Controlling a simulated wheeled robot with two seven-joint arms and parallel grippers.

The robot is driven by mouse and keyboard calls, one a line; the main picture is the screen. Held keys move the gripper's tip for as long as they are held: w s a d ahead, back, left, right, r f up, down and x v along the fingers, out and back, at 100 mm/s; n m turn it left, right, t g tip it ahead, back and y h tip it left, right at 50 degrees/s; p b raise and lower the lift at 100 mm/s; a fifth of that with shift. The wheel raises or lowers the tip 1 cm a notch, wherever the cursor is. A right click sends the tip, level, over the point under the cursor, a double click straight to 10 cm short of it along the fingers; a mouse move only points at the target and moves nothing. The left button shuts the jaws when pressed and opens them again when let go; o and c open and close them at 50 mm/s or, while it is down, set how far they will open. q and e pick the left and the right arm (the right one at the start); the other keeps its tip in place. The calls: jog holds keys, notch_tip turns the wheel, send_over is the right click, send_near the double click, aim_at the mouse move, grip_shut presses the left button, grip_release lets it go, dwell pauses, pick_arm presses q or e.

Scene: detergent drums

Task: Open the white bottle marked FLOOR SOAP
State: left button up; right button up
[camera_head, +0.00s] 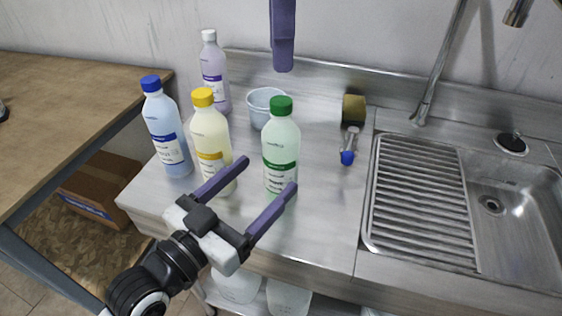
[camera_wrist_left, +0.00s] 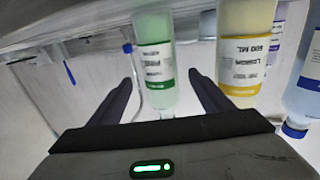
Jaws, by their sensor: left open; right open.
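No label is readable as FLOOR SOAP. Four bottles stand upright on the steel counter: a pale lavender one with a white cap (camera_head: 215,77) at the back, a blue-capped one (camera_head: 165,128), a yellow-capped one (camera_head: 210,140) and a green-capped one (camera_head: 281,148). My left gripper (camera_head: 269,173) is open and empty, low in front of the yellow-capped and green-capped bottles. In the left wrist view, the green-labelled bottle (camera_wrist_left: 155,62) shows between the fingers, upside down; contact cannot be told. My right gripper (camera_head: 283,62) shows only as a dark purple finger at the top; the rest is out of frame.
A clear tub (camera_head: 264,103) stands behind the green-capped bottle. A yellow-brown sponge block (camera_head: 353,109) and a blue-tipped tool (camera_head: 349,146) lie to the right. A sink with a ribbed drainer (camera_head: 420,205) is at right.

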aim_at(282, 161)
pick_arm(q)
jog(key=x, duration=0.6)
jog(key=shift+w+d, duration=0.25)
jog(key=shift+w, duration=0.05)
pick_arm(e)
jog(key=shift+w+f, duration=0.1)
